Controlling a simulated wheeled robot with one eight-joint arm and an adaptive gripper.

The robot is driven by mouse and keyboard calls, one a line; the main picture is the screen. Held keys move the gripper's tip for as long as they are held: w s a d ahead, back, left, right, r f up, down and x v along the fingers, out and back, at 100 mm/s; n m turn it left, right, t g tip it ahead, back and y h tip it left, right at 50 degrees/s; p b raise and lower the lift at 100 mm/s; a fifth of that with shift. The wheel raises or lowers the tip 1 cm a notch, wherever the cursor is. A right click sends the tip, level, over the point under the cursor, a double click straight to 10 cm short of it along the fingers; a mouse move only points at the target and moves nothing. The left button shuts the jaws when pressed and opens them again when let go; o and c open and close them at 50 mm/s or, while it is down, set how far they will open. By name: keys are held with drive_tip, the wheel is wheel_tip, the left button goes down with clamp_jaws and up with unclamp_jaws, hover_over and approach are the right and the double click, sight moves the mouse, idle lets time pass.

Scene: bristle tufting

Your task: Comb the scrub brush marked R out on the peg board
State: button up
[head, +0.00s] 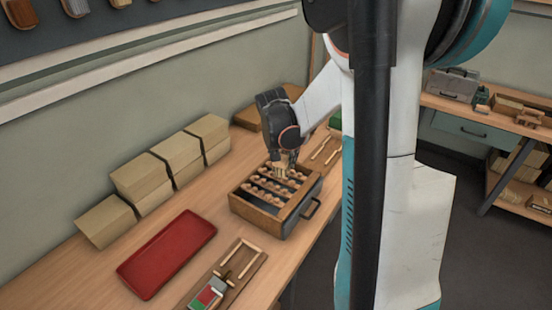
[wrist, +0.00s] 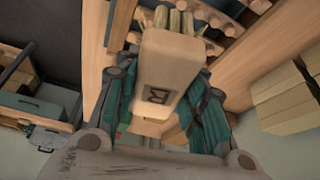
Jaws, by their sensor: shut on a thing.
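My gripper (head: 284,152) is shut on a pale wooden scrub brush (head: 283,167). In the wrist view the brush (wrist: 168,62) shows a dark R mark on its block, between the two teal-padded fingers of my gripper (wrist: 162,92). Its tan bristle tufts point toward the peg board (head: 252,214), a wooden frame with rows of rounded pegs. The brush is over the board's far part. In the wrist view the tufts reach the peg rows of the board (wrist: 122,22); I cannot tell how deep they sit between the pegs.
A red tray (head: 166,254) lies nearer on the bench. Cardboard-coloured boxes (head: 142,180) line the wall at left. A wooden holder (head: 246,264) with sticks and red and green pieces lies in front. Another holder (head: 322,152) lies behind the board. My arm hides part of the right side.

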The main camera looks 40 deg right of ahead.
drive_tip(key=shift+f+b, duration=2.05)
drive_tip(key=shift+f, duration=1.05)
drive_tip(key=shift+f+b, duration=0.45)
drive_tip(key=shift+f, duration=0.15)
drive_tip(key=shift+w+a, duration=0.45)
drive_tip(key=shift+w, duration=0.8)
drive_tip(key=shift+w+a, duration=0.4)
drive_tip(key=shift+w, duration=0.85)
drive_tip(key=shift+w+a, duration=0.45)
drive_tip(key=shift+w, duration=0.8)
drive_tip(key=shift+s+d, duration=1.25)
drive_tip(key=shift+s, duration=2.55)
drive_tip(key=shift+w+a+b, duration=0.1)
drive_tip(key=shift+w+a, duration=0.1)
drive_tip(key=shift+w, duration=0.5)
drive_tip(key=shift+w+a+b, duration=0.15)
drive_tip(key=shift+w+a, duration=0.1)
drive_tip(key=shift+w, duration=0.4)
drive_tip(key=shift+w+a+b, duration=0.1)
drive_tip(key=shift+w+a, duration=0.1)
drive_tip(key=shift+w, duration=0.5)
